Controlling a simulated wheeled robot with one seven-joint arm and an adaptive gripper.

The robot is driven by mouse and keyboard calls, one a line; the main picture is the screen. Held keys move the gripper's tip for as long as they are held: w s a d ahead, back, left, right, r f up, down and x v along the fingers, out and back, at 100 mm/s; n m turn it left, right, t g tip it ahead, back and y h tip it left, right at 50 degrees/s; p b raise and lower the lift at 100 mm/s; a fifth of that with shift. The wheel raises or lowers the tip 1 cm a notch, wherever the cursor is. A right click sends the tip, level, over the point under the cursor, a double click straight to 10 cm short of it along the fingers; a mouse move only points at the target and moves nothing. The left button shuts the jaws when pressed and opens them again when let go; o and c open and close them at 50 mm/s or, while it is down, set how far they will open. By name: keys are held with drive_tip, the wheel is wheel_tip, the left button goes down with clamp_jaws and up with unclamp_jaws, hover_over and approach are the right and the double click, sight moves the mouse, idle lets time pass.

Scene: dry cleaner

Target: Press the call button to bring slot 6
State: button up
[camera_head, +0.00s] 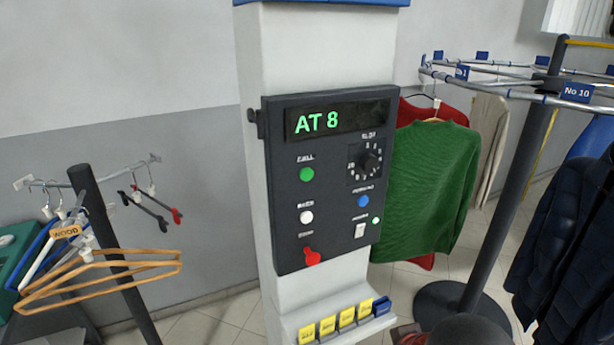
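A dark control panel (328,240) is mounted on a white column in the middle of the camera_head view. Its display (338,119) reads AT 8 in green. The green button (306,174) at the upper left has a small blurred label that looks like CALL. A black slot dial (368,162) is to its right; its setting is too small to read surely.
The panel also has a white button (306,217), a red knob (312,256), a blue button (363,201) and a rocker switch (360,230). Yellow tags (327,325) sit below. A garment rail with a green sweater (424,185) is right; wooden hangers (110,270) hang left.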

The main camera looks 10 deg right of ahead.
clamp_jaws()
idle(1.0)
